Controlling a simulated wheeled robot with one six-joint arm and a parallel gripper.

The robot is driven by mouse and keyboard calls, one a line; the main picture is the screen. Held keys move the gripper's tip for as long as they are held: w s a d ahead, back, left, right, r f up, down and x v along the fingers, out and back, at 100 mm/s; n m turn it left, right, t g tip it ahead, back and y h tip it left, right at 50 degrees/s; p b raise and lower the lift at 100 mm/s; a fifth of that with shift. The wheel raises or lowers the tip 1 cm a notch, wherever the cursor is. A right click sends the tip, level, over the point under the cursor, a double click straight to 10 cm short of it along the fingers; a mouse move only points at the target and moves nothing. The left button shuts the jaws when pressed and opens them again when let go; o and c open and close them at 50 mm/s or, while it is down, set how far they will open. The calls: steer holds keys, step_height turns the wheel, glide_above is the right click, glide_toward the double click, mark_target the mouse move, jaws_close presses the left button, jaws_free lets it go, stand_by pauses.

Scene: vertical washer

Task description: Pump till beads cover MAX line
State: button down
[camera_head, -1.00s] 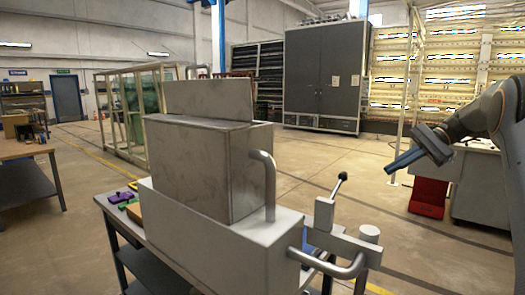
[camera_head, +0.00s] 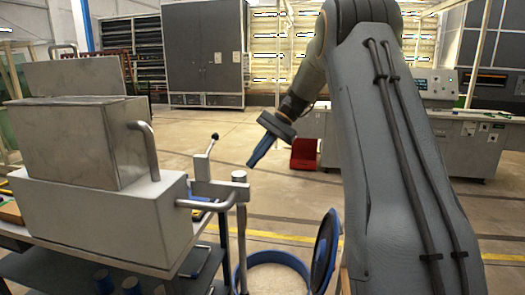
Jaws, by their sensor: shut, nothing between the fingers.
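The washer is a grey metal box (camera_head: 75,140) on a wider pale base (camera_head: 100,222), at the left on a table. A pump lever (camera_head: 207,156) with a black knob sticks up at the base's right end, beside a bracket with a round post (camera_head: 239,178). A curved pipe (camera_head: 207,205) joins the base to this post. My gripper (camera_head: 251,163) points down and left, just right of the lever in the picture, apparently apart from it. It is shut and empty.
A blue-rimmed round container (camera_head: 275,257) with a raised blue lid (camera_head: 325,250) stands on the floor at the bottom centre. A red bin (camera_head: 304,154) and a grey machine bench (camera_head: 460,140) are behind my arm. Open floor lies between the washer and the back cabinets.

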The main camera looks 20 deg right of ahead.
steer(key=s+a+f+n+h, duration=0.2)
steer(key=s+f, duration=0.3)
steer(key=s, duration=0.5)
steer(key=s+a+f+n+t+h, duration=0.1)
steer(key=s+a+f+n+h, duration=0.2)
steer(key=s, duration=0.7)
steer(key=s+a+f+n+h, duration=0.3)
steer(key=s+f+n, duration=0.1)
steer(key=s+f, duration=0.3)
steer(key=s, duration=0.2)
steer(key=shift+s+a+f+t, duration=0.2)
steer(key=shift+s+f+t, duration=0.1)
steer(key=shift+s+f, duration=0.1)
steer(key=shift+s+a, duration=0.1)
